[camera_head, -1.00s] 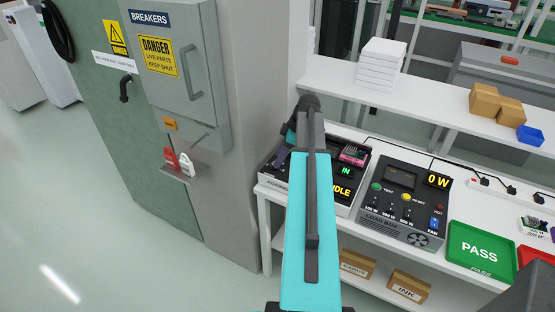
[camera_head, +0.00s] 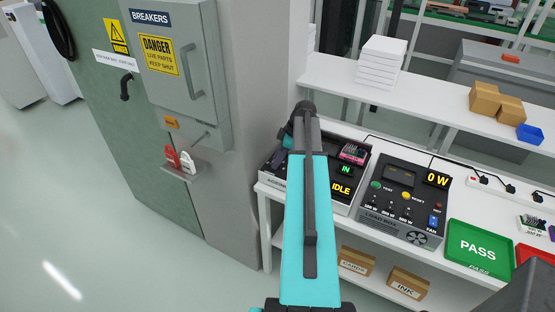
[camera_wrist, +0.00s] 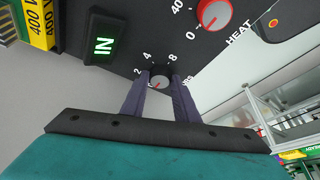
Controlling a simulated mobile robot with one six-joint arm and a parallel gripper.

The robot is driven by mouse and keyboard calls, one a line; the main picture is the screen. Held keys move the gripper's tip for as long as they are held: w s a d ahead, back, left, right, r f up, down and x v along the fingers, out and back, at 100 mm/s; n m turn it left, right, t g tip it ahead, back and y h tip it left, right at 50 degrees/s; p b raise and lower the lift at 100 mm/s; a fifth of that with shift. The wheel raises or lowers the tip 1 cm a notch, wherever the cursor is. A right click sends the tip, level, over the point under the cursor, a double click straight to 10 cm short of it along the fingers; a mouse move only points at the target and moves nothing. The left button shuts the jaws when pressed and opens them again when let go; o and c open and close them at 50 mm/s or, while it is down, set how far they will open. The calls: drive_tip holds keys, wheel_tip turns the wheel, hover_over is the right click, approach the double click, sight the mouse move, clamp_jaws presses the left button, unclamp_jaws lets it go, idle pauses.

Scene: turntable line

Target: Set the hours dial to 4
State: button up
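The hours dial (camera_wrist: 160,79) is a small grey knob on a dark panel in the wrist view. The numbers 2, 4 and 8 show around its upper side, and its label is partly covered. A small red mark on the knob faces lower left, away from the 4. My gripper (camera_wrist: 161,84) has one dark finger on each side of the knob, very close to it. I cannot tell whether the fingers press on it. In the head view my arm hides the dial, and my gripper (camera_head: 291,138) is partly hidden at the machine (camera_head: 340,203).
A red-faced heat dial (camera_wrist: 214,14) and a lit IN sign (camera_wrist: 103,46) flank the hours dial. In the head view a load box (camera_head: 402,205) and a green PASS tray (camera_head: 480,247) stand to the right. A breaker cabinet (camera_head: 178,75) stands to the left.

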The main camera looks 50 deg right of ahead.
drive_tip(key=shift+a+m+b, duration=0.1)
drive_tip(key=shift+m+b, duration=0.2)
drive_tip(key=shift+b, duration=0.05)
drive_tip(key=shift+s+a+f+m+t+h+b, duration=0.15)
drive_tip(key=shift+m+t+h+b, duration=0.2)
drive_tip(key=shift+m+b, duration=0.7)
drive_tip(key=shift+a+m+h+b, duration=0.1)
drive_tip(key=shift+m+h+b, duration=0.5)
drive_tip(key=shift+m, duration=0.55)
drive_tip(key=m+h+b, duration=0.1)
drive_tip(key=m, duration=0.2)
drive_tip(key=m+h+b, duration=0.1)
drive_tip(key=m, duration=0.2)
drive_tip(key=shift+a+m+h, duration=0.15)
drive_tip(key=shift+m+h, duration=0.1)
drive_tip(key=shift+m, duration=0.05)
drive_tip(key=m, duration=0.2)
drive_tip(key=m+g+h, duration=0.1)
drive_tip(key=m, duration=0.3)
drive_tip(key=shift+w+a+g+h+b, duration=0.15)
drive_tip(key=shift+w+g+h+b, duration=0.15)
drive_tip(key=shift+w+h, duration=0.1)
drive_tip(key=shift+w+m+g+h+b, duration=0.1)
drive_tip(key=shift+m+g+h+b, duration=0.3)
drive_tip(key=shift+m, duration=1.1)
drive_tip(key=shift+m+g+b, duration=0.15)
drive_tip(key=shift+m+g, duration=0.5)
drive_tip(key=shift+m, duration=0.85)
drive_tip(key=o, duration=1)
